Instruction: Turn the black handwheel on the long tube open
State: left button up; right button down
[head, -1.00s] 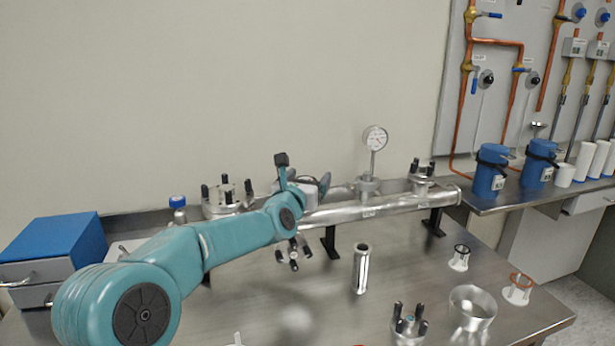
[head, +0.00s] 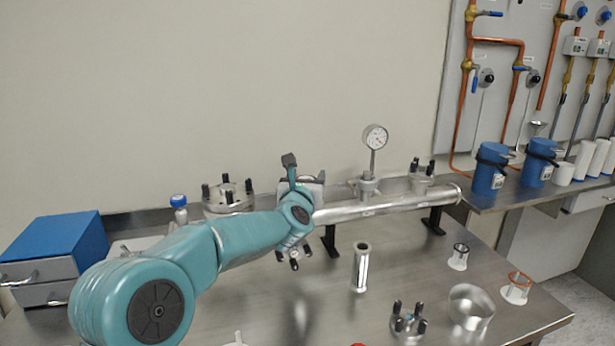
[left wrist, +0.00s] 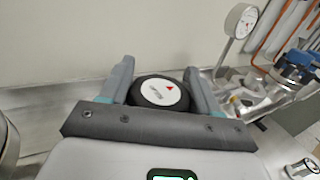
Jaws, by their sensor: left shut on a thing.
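The long steel tube (head: 385,206) lies level on black supports along the back of the bench. The black handwheel (left wrist: 160,92), with a white face and a small red mark, sits between the fingers of my left gripper (left wrist: 158,84) in the left wrist view. The gripper is shut on it, one finger on each side of its rim. In the head view my teal left arm reaches to the tube's left part and covers most of the wheel. My right gripper is not in view.
A dial gauge (head: 375,138) stands on the tube, right of my gripper. A blue-topped box (head: 55,250) is at the left.

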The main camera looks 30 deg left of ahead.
pick_arm(q)
jog(key=shift+r+n+g+y, duration=0.1)
jog(key=shift+n+g+y, duration=0.65)
jog(key=shift+y, duration=0.35)
jog(key=n+g+y, duration=0.2)
jog(key=n+g+y+p, duration=0.1)
jog(key=n+g+y, duration=0.1)
jog(key=shift+s+a, duration=0.2)
jog(key=shift+s+a+n+g+y+p, duration=0.1)
jog(key=shift+n+g+y+p, duration=0.2)
jog(key=shift+n+g+y, duration=0.55)
jog(key=n+g+p, duration=0.1)
jog(key=g+p, duration=0.1)
jog(key=n+g+y+p, duration=0.1)
jog(key=g+p, duration=0.1)
jog(key=n+g+y+p, duration=0.1)
jog(key=n+g+p, duration=0.1)
jog(key=shift+s+a+r, duration=0.15)
jog(key=shift+s+r, duration=0.05)
jog(key=shift+s, duration=0.15)
jog(key=shift+s+f+n+g+y+p, duration=0.15)
jog(key=shift+n+g+p, duration=0.15)
jog(key=shift+g+p, duration=0.35)
jog(key=shift+w+n+g+y+p, duration=0.1)
jog(key=shift+n+g+p, duration=0.3)
jog(key=shift+p, duration=0.3)
jog(key=shift+s+a+g, duration=0.1)
jog(key=shift+g, duration=0.15)
jog(key=o, duration=1)
jog(key=shift+c, duration=0.2)
